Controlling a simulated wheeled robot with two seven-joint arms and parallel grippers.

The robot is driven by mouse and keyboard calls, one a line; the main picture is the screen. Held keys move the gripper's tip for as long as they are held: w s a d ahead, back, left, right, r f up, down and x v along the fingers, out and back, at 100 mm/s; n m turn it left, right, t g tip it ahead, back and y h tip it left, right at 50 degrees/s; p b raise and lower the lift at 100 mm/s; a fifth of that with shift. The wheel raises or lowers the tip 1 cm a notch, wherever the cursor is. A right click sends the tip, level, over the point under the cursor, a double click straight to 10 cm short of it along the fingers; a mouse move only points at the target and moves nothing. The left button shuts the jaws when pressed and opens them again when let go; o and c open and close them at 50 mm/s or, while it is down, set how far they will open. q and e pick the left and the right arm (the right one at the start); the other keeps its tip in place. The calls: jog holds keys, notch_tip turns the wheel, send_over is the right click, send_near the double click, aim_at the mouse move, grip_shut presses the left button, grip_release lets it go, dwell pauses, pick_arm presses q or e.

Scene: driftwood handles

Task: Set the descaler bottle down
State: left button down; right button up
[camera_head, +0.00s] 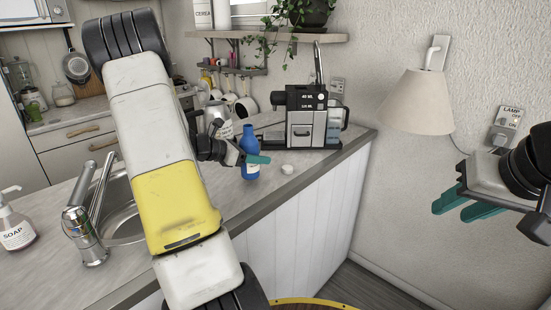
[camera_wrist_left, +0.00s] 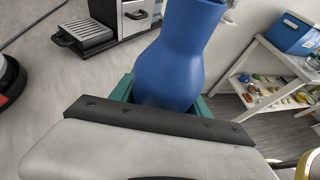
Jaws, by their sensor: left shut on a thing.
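The blue descaler bottle (camera_head: 250,142) is upright at the counter, left of the coffee machine. My left gripper (camera_head: 257,160) is shut on the bottle. In the left wrist view the blue bottle (camera_wrist_left: 180,52) stands between the green fingers, its lower part hidden by the gripper body. My right gripper (camera_head: 462,205) is at the right, away from the counter and in front of the wall. Its green fingers are apart with nothing between them.
A coffee machine (camera_head: 306,118) stands at the counter's back corner. A small white cap-like round thing (camera_head: 287,169) lies right of the bottle. The sink and tap (camera_head: 88,225), and a soap bottle (camera_head: 15,228), are at left. Bare counter (camera_head: 318,163) shows near the right edge.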

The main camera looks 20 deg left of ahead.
pick_arm(q)
jog(key=shift+f, duration=0.95)
jog(key=shift+f, duration=0.15)
jog(key=c, duration=0.5)
grip_release()
jog(key=v, duration=1.2)
jog(key=shift+s, duration=0.1)
